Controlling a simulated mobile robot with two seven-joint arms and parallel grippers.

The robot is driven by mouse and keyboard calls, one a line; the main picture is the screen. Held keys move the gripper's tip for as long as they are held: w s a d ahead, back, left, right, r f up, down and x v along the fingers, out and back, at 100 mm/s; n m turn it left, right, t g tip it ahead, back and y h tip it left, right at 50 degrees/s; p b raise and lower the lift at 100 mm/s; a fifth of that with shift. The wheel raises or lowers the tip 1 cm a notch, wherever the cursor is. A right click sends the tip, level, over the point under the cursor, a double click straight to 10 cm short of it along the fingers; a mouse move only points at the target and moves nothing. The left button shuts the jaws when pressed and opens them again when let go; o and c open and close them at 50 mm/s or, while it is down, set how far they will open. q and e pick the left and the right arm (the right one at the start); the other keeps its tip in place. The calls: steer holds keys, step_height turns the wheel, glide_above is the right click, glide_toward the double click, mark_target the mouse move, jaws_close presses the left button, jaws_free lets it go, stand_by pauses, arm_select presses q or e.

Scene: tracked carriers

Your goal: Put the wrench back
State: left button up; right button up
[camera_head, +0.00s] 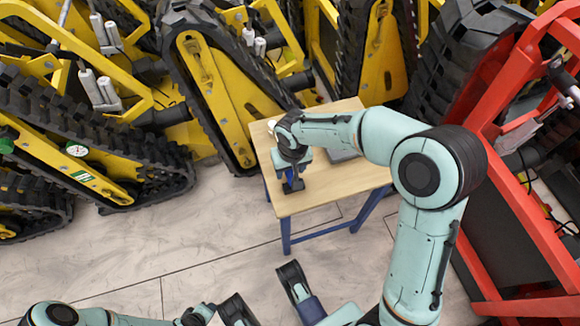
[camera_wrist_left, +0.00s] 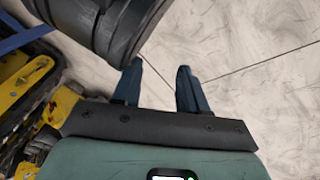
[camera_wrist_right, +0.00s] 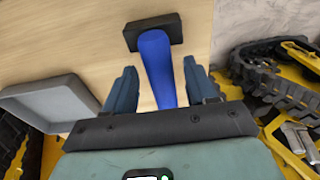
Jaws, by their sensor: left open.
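A blue-handled tool with a dark crosspiece (camera_wrist_right: 157,55) is at the wooden table (camera_wrist_right: 90,40); it may be the wrench, but I cannot tell for sure. My right gripper (camera_wrist_right: 161,88) is open, with its fingers on either side of the blue handle and gaps showing. In the head view my right gripper (camera_head: 291,168) is over the table's left part and partly hides the tool. A grey tray (camera_wrist_right: 50,103) lies on the table beside the right gripper. My left gripper (camera_wrist_left: 161,85) is open and empty, above the pale floor, away from the table.
Yellow tracked carriers (camera_head: 212,85) stand close behind and left of the table. A red machine frame (camera_head: 490,200) stands at the right. A small white item (camera_head: 271,126) is on the table's far left corner. The floor (camera_head: 180,240) before the table is clear.

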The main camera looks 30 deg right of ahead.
steer(key=shift+r, duration=0.5)
steer(key=r, duration=0.1)
steer(key=r+p, duration=0.1)
steer(key=r, duration=0.1)
steer(key=r+p, duration=0.1)
steer(key=r, duration=0.1)
steer(key=shift+s+r, duration=0.1)
steer(key=shift+s, duration=0.15)
arm_select(q)
steer(key=r, duration=0.1)
steer(key=d+r+p, duration=0.1)
steer(key=r, duration=0.1)
steer(key=s+d+r, duration=0.1)
steer(key=r, duration=0.1)
steer(key=shift+d, duration=0.1)
arm_select(e)
steer(key=r, duration=0.5)
steer(key=shift+s+a+r, duration=0.15)
steer(key=shift+s+r, duration=0.2)
steer(key=shift+r, duration=0.05)
arm_select(q)
steer(key=shift+f, duration=0.1)
